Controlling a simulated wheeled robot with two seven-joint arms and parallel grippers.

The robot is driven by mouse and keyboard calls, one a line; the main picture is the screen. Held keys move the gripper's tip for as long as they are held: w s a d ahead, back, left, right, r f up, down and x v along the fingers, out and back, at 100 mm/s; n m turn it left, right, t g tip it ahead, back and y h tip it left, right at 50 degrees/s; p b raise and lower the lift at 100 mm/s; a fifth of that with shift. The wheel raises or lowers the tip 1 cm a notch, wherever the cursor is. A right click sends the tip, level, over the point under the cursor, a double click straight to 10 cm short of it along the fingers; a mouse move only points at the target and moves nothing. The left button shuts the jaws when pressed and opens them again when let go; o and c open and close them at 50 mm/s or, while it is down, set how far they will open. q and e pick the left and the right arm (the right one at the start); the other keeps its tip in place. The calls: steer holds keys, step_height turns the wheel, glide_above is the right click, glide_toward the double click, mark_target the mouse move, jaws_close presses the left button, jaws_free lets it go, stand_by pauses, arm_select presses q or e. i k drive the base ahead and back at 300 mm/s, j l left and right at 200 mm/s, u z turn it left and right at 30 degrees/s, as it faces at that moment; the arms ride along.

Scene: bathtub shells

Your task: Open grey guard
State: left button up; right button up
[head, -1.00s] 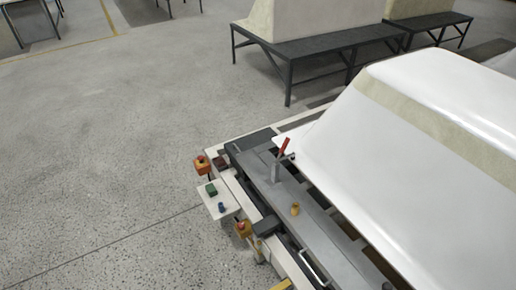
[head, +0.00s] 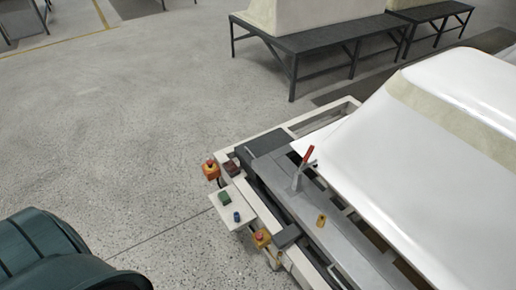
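A long grey panel (head: 292,205), which looks like the grey guard, lies along the near edge of the machine, beside the white tub shell (head: 400,150). It appears flat and closed. A toggle clamp with a red handle (head: 307,156) stands upright on it, and a small yellow knob (head: 321,220) sits further down. The panel's lower end runs out of the picture. Neither gripper is in view; a dark teal part of my own arm shows at bottom left.
A red-topped yellow button box (head: 210,170), another one (head: 261,238) and a white plate (head: 229,208) with green and blue buttons stick out from the machine's left side. A dark table (head: 330,38) stands behind. The floor at left is clear.

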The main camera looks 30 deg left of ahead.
mark_target(253, 149)
steer(key=i+j+z, duration=0.1)
steer(key=j, duration=0.95)
steer(key=i+j+z, duration=0.15)
steer(key=j, duration=0.85)
